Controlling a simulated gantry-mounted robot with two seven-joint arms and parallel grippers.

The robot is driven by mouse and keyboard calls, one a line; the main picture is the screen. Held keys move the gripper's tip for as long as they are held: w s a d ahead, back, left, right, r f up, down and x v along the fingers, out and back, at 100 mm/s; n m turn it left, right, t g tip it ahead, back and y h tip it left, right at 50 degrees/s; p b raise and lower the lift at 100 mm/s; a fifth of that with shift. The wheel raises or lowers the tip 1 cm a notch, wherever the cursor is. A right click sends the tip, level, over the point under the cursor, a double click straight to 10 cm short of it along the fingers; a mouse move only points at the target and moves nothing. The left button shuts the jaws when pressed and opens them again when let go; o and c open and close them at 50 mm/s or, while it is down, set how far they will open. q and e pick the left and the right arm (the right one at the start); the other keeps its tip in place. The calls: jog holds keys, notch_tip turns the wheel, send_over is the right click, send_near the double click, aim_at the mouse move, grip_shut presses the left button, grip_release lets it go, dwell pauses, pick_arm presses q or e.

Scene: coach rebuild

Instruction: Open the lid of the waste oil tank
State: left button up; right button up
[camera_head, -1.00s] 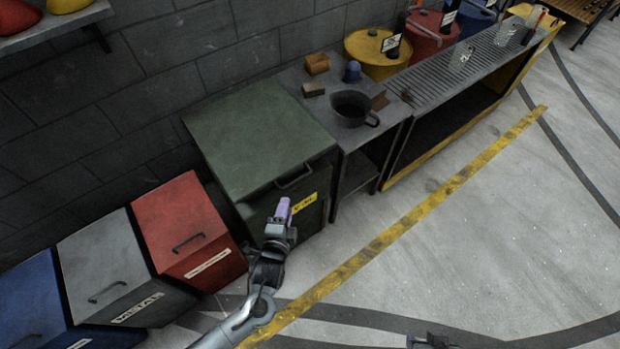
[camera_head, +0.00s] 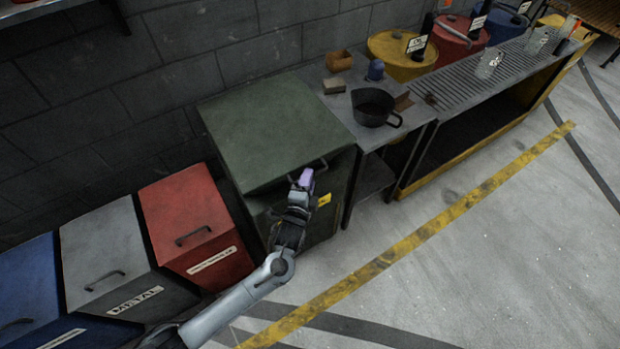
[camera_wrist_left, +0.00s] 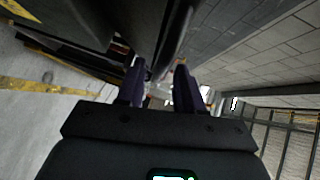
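The waste oil tank is the dark green box (camera_head: 268,222) against the wall. Its flat green lid (camera_head: 270,130) is down, with a dark bar handle (camera_head: 318,163) at its front edge. My left gripper (camera_head: 306,178), with purple fingers, is at the front of the tank, close by the handle and partly covering it and the yellow label (camera_head: 325,199). In the left wrist view, its two fingers (camera_wrist_left: 160,82) stand apart, with dark surfaces just beyond them. I cannot tell whether the handle lies between them. My right gripper is not in view.
Red (camera_head: 187,212), grey (camera_head: 103,250) and blue (camera_head: 27,285) lidded bins stand left of the tank. A metal table with a dark jug (camera_head: 372,106) adjoins its right side. The floor in front, with a yellow stripe (camera_head: 430,228), is clear.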

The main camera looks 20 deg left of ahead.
pick_arm(q)
jog(key=shift+w+a+f, duration=0.1)
jog(key=shift+w+f, duration=0.1)
jog(key=shift+w, duration=0.85)
grip_shut()
